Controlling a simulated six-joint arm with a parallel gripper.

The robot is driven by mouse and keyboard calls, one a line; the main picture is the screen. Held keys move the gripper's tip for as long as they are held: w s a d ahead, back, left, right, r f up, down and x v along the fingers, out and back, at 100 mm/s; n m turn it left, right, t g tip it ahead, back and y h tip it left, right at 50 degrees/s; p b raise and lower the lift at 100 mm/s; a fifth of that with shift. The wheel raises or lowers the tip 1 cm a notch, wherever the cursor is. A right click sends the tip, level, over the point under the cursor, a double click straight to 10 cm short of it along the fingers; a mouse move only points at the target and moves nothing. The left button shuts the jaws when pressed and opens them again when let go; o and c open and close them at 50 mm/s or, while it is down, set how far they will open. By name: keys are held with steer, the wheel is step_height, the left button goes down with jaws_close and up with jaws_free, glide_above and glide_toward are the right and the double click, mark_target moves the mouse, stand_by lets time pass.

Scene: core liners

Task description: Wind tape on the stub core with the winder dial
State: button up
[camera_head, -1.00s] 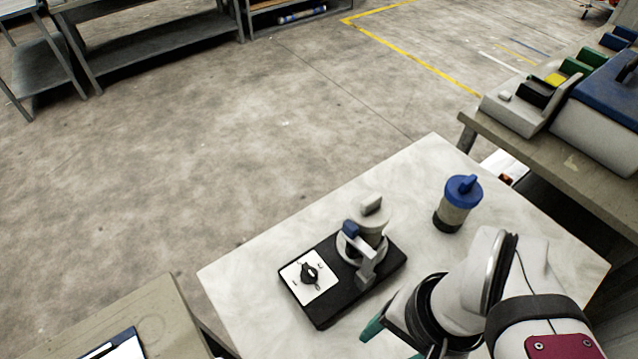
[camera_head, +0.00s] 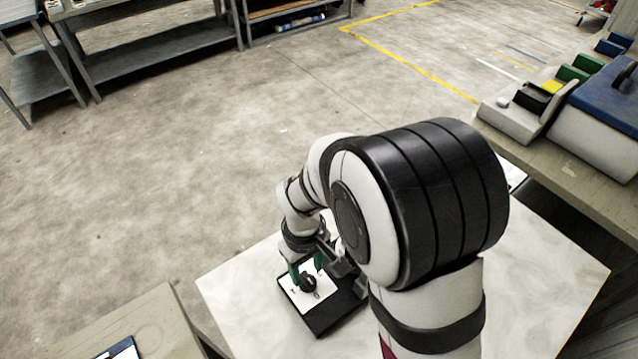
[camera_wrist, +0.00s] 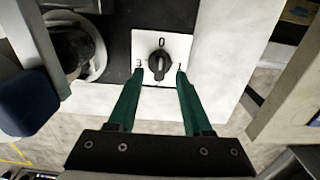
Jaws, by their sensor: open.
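The winder is a black base (camera_head: 322,322) on the pale table, with a white dial plate (camera_head: 292,297) at its left end. The black dial (camera_head: 308,283) sits on that plate and also shows in the wrist view (camera_wrist: 158,65), its grip bar roughly in line with the 0 mark. My gripper (camera_wrist: 159,72) is open, its green fingertips on either side of the dial near the 3 and 1 marks; I cannot tell if they touch it. It also shows in the head view (camera_head: 306,268). In the wrist view a round grey holder (camera_wrist: 95,50) and a blue part (camera_wrist: 25,100) stand left of the dial. My arm hides the stub core in the head view.
The pale table (camera_head: 540,290) is bare on the right where visible. A side bench (camera_head: 570,165) at right carries a blue-lidded box (camera_head: 605,95) and a grey holder (camera_head: 512,118). Another bench (camera_head: 140,325) stands at the lower left.

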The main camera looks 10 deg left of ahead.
mark_target(308, 281)
steer(key=shift+f, duration=1.45)
steer(key=shift+c, duration=0.2)
jaws_close()
